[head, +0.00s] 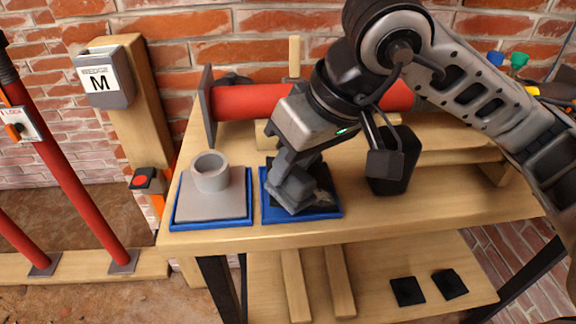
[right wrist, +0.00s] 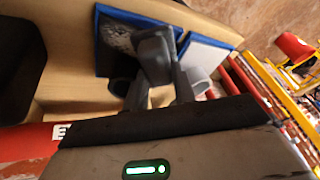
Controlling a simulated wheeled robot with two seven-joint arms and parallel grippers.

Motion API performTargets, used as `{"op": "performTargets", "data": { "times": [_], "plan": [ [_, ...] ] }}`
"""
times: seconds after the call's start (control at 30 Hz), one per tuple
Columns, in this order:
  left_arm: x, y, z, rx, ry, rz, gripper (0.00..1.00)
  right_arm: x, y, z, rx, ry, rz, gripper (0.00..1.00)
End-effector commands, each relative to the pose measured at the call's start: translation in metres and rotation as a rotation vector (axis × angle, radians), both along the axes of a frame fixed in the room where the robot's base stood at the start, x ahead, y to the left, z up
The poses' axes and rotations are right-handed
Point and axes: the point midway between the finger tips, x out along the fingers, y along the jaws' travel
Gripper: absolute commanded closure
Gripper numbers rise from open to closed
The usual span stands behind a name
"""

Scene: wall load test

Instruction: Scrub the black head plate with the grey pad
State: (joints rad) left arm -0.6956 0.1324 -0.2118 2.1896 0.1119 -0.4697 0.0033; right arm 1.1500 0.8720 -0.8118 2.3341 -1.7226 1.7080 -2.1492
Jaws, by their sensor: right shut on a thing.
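The black head plate (head: 324,203) lies in the right-hand blue tray, its dark face mottled with pale grey. It also shows in the right wrist view (right wrist: 115,38). My right gripper (head: 293,190) points down over this plate and is shut on the grey pad. The fingers hide most of the pad, so its outline is hard to tell apart from them. In the right wrist view, the gripper (right wrist: 162,62) covers part of the plate. I cannot tell for certain whether the pad touches the plate. My left gripper is not in view.
A grey plate with an upright collar (head: 211,172) sits in the left blue tray (head: 212,225). A red tube (head: 245,101) lies behind on the wooden bench (head: 420,213). A black block (head: 392,165) is to the right. Two black pads (head: 407,291) are on the lower shelf.

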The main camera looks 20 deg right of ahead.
Motion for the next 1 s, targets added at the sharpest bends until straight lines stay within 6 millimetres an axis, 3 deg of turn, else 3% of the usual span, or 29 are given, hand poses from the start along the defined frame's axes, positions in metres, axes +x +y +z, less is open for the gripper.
{"op": "performTargets", "data": {
  "times": [0.03,1.0],
  "plan": [
    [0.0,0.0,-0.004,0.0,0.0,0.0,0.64,-0.007,-0.046,-0.015,-0.213,0.072,-0.08,1.0],
    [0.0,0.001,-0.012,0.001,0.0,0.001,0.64,0.013,0.02,-0.009,-0.21,0.063,-0.077,1.0]
  ]
}}
